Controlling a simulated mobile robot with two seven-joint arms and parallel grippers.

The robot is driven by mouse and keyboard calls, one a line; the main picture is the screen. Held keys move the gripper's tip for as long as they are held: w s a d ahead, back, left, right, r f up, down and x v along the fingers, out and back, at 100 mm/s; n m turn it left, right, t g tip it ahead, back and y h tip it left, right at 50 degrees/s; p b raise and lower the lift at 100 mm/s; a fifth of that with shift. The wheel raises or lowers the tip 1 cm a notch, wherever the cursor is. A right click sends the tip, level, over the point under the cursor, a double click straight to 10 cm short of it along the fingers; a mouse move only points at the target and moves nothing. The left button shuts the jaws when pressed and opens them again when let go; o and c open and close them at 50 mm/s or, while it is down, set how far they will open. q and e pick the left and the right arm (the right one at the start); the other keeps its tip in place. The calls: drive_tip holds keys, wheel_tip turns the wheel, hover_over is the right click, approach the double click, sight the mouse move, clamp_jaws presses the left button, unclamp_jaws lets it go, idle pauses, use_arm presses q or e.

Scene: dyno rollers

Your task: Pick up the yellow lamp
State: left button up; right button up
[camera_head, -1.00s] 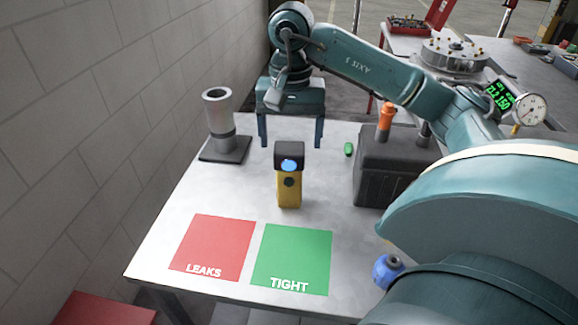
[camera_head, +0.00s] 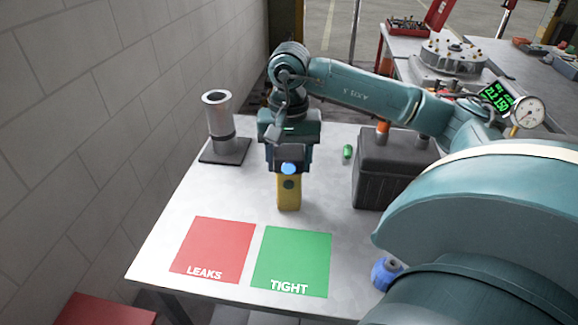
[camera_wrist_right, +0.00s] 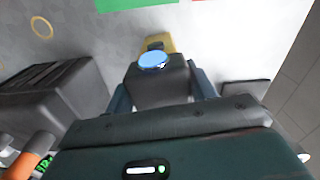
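The yellow lamp (camera_head: 289,196) stands upright on the table, with a black head and a blue round lens facing the camera. In the right wrist view its black head (camera_wrist_right: 160,88), blue lens and a bit of yellow body show. My right gripper (camera_head: 289,152) reaches it from behind, at the black head. In the wrist view its fingers (camera_wrist_right: 163,93) lie along both sides of the head, close against it. The fingertips are partly hidden by the head. My left gripper is not in view.
A red LEAKS square (camera_head: 213,248) and a green TIGHT square (camera_head: 292,260) lie in front. A metal cylinder on a dark base (camera_head: 222,125) stands left, near the brick wall. A dark box (camera_head: 385,175) and small green item (camera_head: 347,152) are at right. A blue object (camera_head: 386,272) shows lower right.

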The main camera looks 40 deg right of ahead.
drive_tip(key=c, duration=1)
